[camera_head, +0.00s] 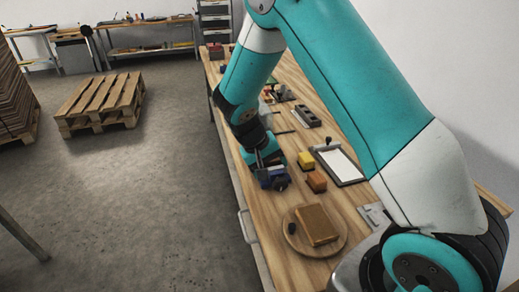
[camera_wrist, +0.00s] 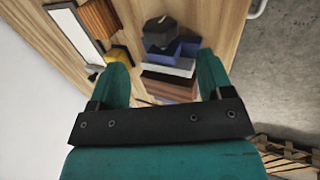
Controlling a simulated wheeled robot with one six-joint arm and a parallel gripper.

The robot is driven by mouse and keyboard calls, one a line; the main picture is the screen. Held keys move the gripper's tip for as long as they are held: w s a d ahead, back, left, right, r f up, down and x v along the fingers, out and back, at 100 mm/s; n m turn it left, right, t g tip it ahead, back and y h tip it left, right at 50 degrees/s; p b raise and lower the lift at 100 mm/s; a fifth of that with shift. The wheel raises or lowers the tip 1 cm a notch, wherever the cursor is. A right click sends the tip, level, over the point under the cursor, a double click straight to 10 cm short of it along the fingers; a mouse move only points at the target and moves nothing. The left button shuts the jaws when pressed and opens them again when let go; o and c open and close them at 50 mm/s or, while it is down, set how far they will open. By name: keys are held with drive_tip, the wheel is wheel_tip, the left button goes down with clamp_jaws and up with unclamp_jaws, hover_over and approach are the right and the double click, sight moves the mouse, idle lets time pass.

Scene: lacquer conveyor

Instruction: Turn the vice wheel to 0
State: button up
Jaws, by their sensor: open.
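The vice (camera_head: 268,177) is a small blue block on the wooden workbench near its left edge. In the wrist view the vice (camera_wrist: 186,48) lies ahead of my fingertips, with pale and brown layers on its near side. A dark rounded part at its far end looks like the vice wheel (camera_wrist: 160,32); it also shows in the head view (camera_head: 281,184). No number on the wheel can be read. My gripper (camera_wrist: 163,72) is open, its two teal fingers apart with the vice showing between and beyond them. In the head view my gripper (camera_head: 262,156) is just above the vice, partly hiding it.
On the workbench (camera_head: 275,240), yellow (camera_head: 306,161) and orange (camera_head: 317,181) blocks and a clipboard (camera_head: 341,165) lie right of the vice. A round board (camera_head: 297,246) with a brown block (camera_head: 317,224) is nearer. A pallet (camera_head: 100,103) stands on the open floor.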

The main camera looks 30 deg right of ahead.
drive_tip(key=v, duration=0.9)
drive_tip(key=shift+b, duration=0.3)
